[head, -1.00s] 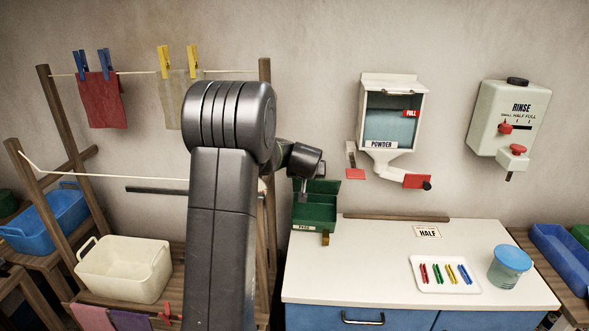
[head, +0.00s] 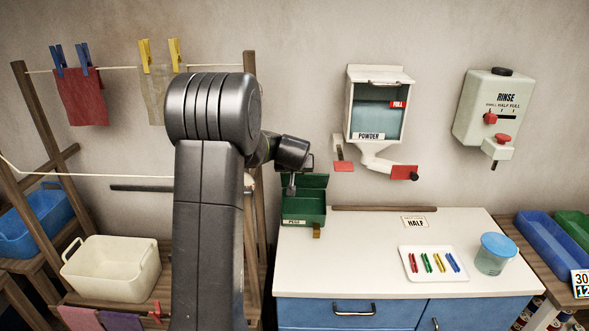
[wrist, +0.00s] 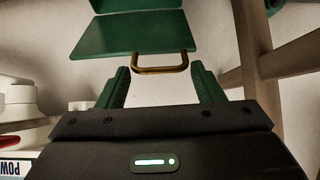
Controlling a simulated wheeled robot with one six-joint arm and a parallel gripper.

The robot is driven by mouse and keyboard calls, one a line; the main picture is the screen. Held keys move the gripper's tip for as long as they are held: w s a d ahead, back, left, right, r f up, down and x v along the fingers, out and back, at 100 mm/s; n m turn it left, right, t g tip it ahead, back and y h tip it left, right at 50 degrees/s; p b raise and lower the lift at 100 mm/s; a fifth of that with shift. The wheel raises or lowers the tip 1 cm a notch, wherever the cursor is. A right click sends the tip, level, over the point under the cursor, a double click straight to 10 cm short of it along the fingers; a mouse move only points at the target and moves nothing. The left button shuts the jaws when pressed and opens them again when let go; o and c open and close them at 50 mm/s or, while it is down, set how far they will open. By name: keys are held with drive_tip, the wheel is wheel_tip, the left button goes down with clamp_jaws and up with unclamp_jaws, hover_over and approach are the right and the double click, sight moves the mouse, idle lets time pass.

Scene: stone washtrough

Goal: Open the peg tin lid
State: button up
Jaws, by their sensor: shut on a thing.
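The green peg tin (head: 303,216) stands at the left back of the white worktop, its small label facing front. Its green lid (head: 315,181) stands raised at the back of the tin. In the wrist view a green panel (wrist: 135,36) carries a brass loop handle (wrist: 160,68). My gripper (head: 291,188) is at the tin's upper left, partly hidden behind my dark arm. The contact itself and most of the tin's inside are hard to see.
A powder dispenser (head: 378,115) and a rinse dispenser (head: 493,112) hang on the wall. A white tray (head: 410,270) with coloured pegs and a blue-lidded jar (head: 494,258) stand right on the worktop (head: 345,270). A wooden drying rack (head: 252,200) is left of the tin.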

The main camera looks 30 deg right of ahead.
drive_tip(key=shift+w+r, duration=0.1)
drive_tip(key=shift+r, duration=0.05)
drive_tip(key=o, duration=1.4)
drive_tip(key=b+v, duration=0.3)
drive_tip(key=v, duration=1)
drive_tip(key=shift+s+a+r, duration=0.2)
drive_tip(key=shift+s, duration=0.1)
